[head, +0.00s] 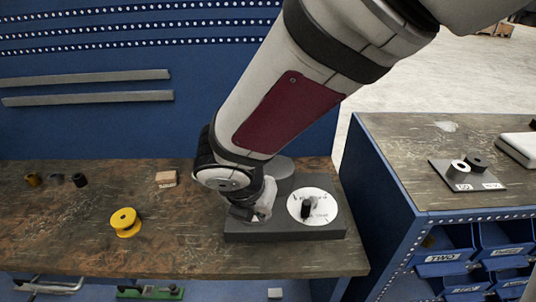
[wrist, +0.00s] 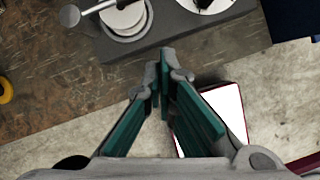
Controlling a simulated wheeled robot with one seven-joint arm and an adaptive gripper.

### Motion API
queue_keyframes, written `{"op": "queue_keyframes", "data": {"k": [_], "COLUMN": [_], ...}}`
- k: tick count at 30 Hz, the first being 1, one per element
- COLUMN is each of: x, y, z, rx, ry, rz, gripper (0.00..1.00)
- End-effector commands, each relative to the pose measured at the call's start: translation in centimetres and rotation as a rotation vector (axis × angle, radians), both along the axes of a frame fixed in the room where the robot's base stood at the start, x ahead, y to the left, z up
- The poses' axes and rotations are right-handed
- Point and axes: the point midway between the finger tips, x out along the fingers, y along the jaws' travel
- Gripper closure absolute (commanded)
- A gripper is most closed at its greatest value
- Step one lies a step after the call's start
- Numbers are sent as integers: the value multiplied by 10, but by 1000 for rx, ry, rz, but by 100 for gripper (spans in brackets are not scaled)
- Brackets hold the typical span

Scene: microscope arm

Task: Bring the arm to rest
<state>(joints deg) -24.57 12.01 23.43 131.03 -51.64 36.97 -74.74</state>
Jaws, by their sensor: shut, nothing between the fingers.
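A dark grey base (head: 285,232) sits at the right end of the wooden bench. On it is a white dial (head: 325,210) with small markings, too small to read, and a black upright post (head: 306,206) on it. In the wrist view the base (wrist: 175,28) carries a white disc in a grey ring (wrist: 124,20), with a grey lever (wrist: 98,8) ending in a round knob (wrist: 70,15). My gripper (wrist: 160,72) is shut and empty, apart from the lever in the picture. In the head view my arm largely hides the gripper and the lever side of the base.
A yellow spool (head: 126,222), a small wooden block (head: 166,178) and several small cylinders (head: 80,180) stand on the bench (head: 60,235). A second bench (head: 420,140) at right holds a plate with two cylinders (head: 468,180), above blue bins (head: 445,262). The bench's middle front is clear.

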Motion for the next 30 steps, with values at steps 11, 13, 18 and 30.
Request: {"op": "queue_keyframes", "data": {"k": [11,13,18,30], "x": [5,0,-26,-114], "y": [-63,-93,-157,-227], "z": [44,63,101,149], "rx": [136,219,450,1086], "ry": [-83,-123,-210,-252], "rz": [-428,-657,-1202,-2313], "gripper": [100,100,100,100]}}
